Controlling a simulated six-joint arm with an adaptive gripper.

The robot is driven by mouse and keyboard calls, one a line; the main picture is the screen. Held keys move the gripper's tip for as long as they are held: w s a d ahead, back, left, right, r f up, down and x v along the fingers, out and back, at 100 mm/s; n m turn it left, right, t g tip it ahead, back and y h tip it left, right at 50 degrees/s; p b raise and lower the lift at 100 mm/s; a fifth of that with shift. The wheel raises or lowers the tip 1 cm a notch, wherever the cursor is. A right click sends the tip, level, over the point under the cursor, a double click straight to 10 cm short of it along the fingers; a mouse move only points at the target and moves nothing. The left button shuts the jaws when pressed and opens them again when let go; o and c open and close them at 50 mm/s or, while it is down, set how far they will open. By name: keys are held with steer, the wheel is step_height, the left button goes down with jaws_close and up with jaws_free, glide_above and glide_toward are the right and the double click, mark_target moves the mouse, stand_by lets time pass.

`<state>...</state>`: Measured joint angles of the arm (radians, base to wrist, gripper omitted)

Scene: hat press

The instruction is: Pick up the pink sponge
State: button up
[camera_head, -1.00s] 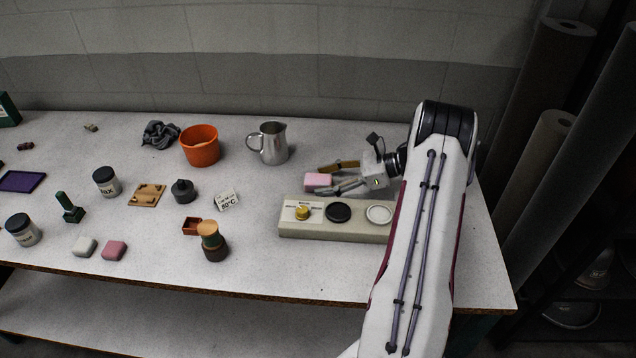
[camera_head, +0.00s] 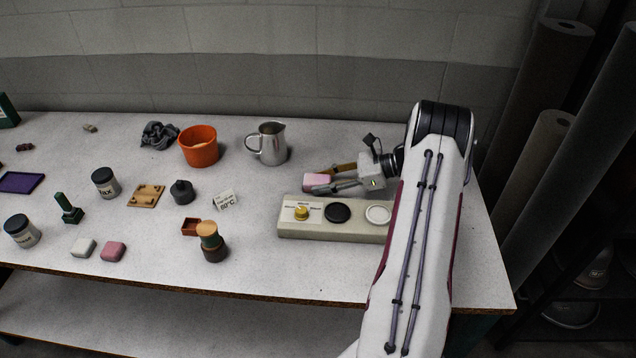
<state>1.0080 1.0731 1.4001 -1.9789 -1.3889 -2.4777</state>
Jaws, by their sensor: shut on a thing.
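The pink sponge (camera_head: 315,181) is a small pink block with a paler side, at the right-hand part of the table, just behind the beige control panel. My gripper (camera_head: 324,180) reaches it from the right, its fingers low over the table. It is shut on the sponge, with one finger on the far side and one on the near side. The fingers hide part of the sponge. I cannot tell whether the sponge is clear of the table.
The beige panel (camera_head: 335,231) with a yellow knob is close in front of my gripper. A metal pitcher (camera_head: 270,145) and an orange pot (camera_head: 199,150) stand to the left, behind. A pink block (camera_head: 113,251) and a white block (camera_head: 83,248) lie at front left.

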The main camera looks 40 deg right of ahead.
mark_target(324, 179)
steer(key=shift+r, duration=5.05)
